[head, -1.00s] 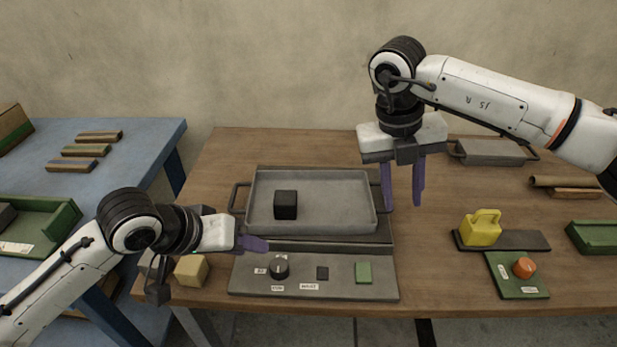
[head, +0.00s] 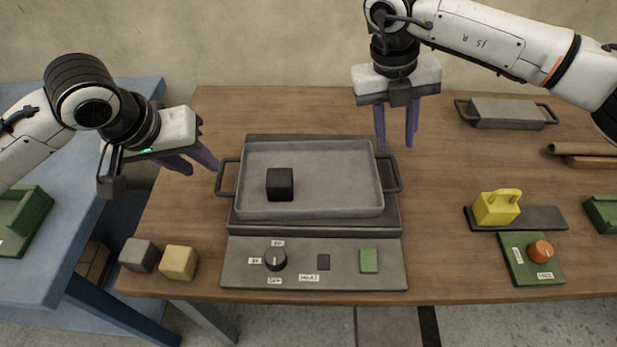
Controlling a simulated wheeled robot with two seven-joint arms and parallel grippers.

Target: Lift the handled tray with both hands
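A shallow grey tray (head: 325,185) with a loop handle at each end sits level on a dark grey stand behind a control panel. Its left handle (head: 226,179) and right handle (head: 394,174) are both free. A black cube (head: 280,184) lies in the tray, left of its middle. My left gripper (head: 202,168) is above and just left of the left handle, its two purple fingers apart and empty. My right gripper (head: 395,149) hangs above and slightly behind the right handle, fingers pointing down, apart and empty.
The control panel (head: 340,263) has a black knob and a green button. Grey (head: 138,254) and tan (head: 179,262) cubes stand at the table's front left. A smaller handled tray (head: 507,112) is at the back right. A yellow weight (head: 497,208) is at the right.

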